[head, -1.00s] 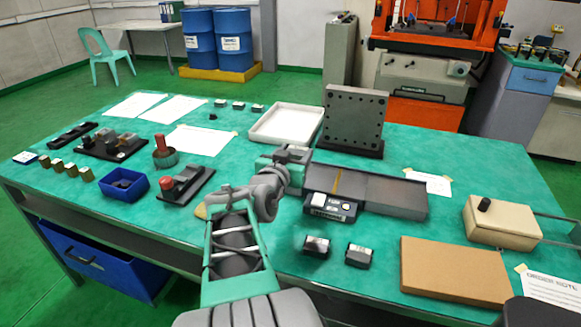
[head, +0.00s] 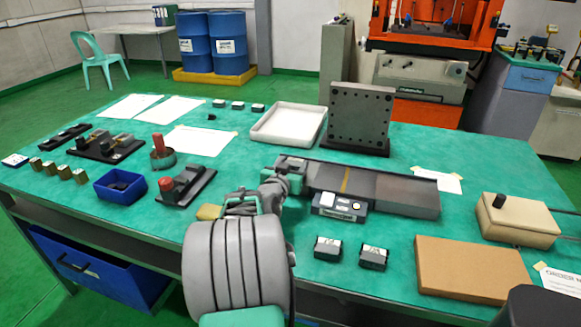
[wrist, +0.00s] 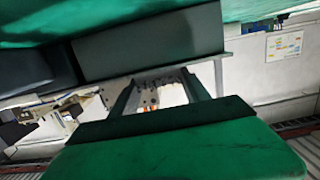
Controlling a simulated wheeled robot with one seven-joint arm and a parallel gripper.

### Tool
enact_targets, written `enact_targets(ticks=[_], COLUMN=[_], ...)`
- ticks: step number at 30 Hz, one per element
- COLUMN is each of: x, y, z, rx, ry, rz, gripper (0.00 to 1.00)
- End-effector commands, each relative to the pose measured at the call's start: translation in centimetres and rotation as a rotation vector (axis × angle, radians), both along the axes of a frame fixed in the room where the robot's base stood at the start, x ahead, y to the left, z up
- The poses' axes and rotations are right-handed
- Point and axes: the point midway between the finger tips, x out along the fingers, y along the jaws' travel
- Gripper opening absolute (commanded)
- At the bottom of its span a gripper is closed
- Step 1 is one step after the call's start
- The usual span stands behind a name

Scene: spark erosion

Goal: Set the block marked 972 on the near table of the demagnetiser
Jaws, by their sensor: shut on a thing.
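The demagnetiser (head: 395,190) is a long dark grey bed with a yellow stripe across it and a small control box (head: 339,205) at its front. My gripper (head: 291,164) is at its left end, low over that end. It is shut on a small block, mostly hidden by the gripper in the head view; its mark cannot be read. In the wrist view the fingers (wrist: 163,93) reach towards a broad dark grey surface (wrist: 150,40), which I cannot identify for sure. Two dark blocks with pale labels, (head: 327,248) and (head: 373,257), stand in front of the demagnetiser.
An upright drilled plate (head: 360,115) and a white tray (head: 287,124) stand behind. A brown board (head: 470,268) and a beige box (head: 520,220) are to the right. A blue bin (head: 121,186) and a black fixture (head: 186,186) are on the left. Several small blocks stand farther back.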

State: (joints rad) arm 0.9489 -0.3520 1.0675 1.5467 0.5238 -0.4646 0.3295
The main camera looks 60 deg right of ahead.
Motion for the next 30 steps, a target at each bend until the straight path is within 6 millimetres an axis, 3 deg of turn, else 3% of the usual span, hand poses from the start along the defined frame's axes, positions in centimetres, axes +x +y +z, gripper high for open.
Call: enact_targets(ticks=[20, 21, 30], x=[0.3, 0.3, 0.2], y=[0.3, 0.3, 0.4], z=[-1.6, -2.0, -2.5], rx=[0.006, 0.012, 0.02], ry=[0.003, 0.006, 0.01], rz=[0.006, 0.007, 0.007], gripper=[0.0, 0.55, 0.76])
